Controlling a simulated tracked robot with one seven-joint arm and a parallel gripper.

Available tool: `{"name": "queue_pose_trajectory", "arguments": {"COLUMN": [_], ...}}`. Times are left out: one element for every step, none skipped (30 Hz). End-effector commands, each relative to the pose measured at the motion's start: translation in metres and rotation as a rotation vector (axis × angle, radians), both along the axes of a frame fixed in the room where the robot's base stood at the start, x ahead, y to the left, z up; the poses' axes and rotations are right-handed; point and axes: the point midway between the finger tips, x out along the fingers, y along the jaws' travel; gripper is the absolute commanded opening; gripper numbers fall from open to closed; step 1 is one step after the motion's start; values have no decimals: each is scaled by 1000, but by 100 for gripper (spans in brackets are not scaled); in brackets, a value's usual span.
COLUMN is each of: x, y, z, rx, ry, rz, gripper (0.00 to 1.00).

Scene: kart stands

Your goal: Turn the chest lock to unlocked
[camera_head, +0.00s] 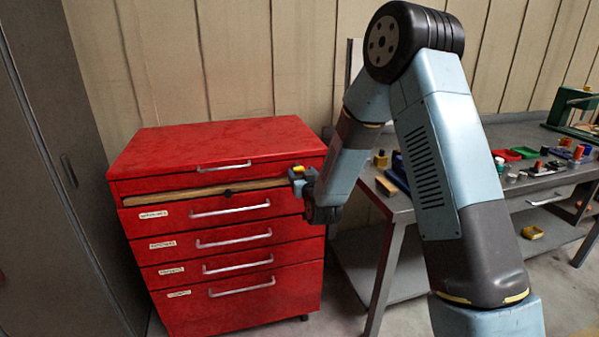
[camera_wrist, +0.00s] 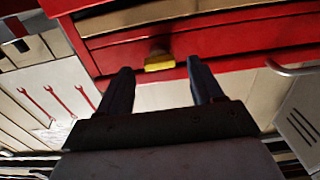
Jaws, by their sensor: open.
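The red chest (camera_head: 220,145) stands against the back wall in the head view. A small dark round spot (camera_head: 228,192), perhaps the lock, is on its upper front. My gripper (camera_head: 298,180) is in front of the chest's upper right, right of that spot, with a yellow patch at its end. In the wrist view my gripper (camera_wrist: 160,75) is open. A yellow piece (camera_wrist: 159,62) with a brownish base shows between the fingertips, against the red front. I cannot tell whether the fingers touch it or whether it is the lock.
Silver handles (camera_head: 233,236) stick out from the drawers. A workbench (camera_head: 400,205) with small bins and tools stands right of the chest, behind my arm. A dark grey cabinet (camera_head: 60,170) stands at the left. In the wrist view, a handle (camera_wrist: 290,69) shows at the right.

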Motion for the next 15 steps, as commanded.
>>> {"name": "queue_pose_trajectory", "arguments": {"x": [6,10,13,15,18,20,21,22,23,24,24,24,24,24,24], "y": [2,3,4,4,5,5,6,6,6,6,6,6,6,6,6], "z": [0,0,0,0,0,0,0,0,0,0,0,0,0,0,0], "rx": [0,1,1,1,1,1,1,1,0,0,0,0,0,0,0], "ry": [-1,-1,0,1,0,0,0,0,1,1,1,1,1,1,1], "rz": [0,0,0,0,0,-1,-1,-1,-1,0,0,-1,-1,-1,-1], "gripper": [66,66,66,66,66,66,66,66,66,66,66,66,66,66,66]}}
